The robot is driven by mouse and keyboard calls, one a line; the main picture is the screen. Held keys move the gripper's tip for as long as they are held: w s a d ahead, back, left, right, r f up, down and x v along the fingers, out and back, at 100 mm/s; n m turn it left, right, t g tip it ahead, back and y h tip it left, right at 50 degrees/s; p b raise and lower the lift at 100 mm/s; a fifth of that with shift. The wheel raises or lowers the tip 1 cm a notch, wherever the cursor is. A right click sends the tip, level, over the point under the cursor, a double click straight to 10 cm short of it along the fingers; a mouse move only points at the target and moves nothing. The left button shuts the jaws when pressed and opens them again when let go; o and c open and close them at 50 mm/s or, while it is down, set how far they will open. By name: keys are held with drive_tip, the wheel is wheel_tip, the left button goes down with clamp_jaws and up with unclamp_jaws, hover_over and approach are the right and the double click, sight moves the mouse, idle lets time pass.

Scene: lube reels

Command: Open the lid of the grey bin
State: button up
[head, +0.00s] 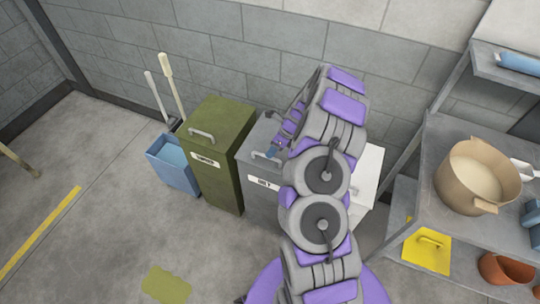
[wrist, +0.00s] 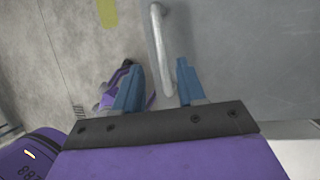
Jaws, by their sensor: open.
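The grey bin (head: 258,203) stands against the wall beside the green bin, with a white label on its front. Its lid (head: 257,133) is shut and partly hidden by my arm. The lid also fills the right of the wrist view (wrist: 250,60). A light grey bar handle (wrist: 158,40) is at the lid's edge. My gripper (wrist: 160,68) is open, with blue fingers on either side of the handle's near part. I cannot tell whether they touch it. In the head view my gripper (head: 272,152) is small and partly hidden by my arm.
The green bin (head: 218,150) stands left of the grey bin, then a blue bucket (head: 173,163) with long-handled tools. A white bin (head: 367,175) is partly hidden on the right. Shelves with a large pot (head: 475,180) stand further right. Floor in front is mostly clear.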

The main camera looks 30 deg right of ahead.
sight(271, 162)
drive_tip(key=shift+x, duration=1.25)
drive_tip(key=shift+w+d+f+b, duration=0.1)
drive_tip(key=shift+d+f+b, duration=0.2)
drive_tip(key=shift+f, duration=0.15)
drive_tip(key=shift+a, duration=0.1)
drive_tip(key=shift+a, duration=0.2)
drive_tip(key=shift+c, duration=1.3)
drive_tip(key=shift+d, duration=0.1)
clamp_jaws()
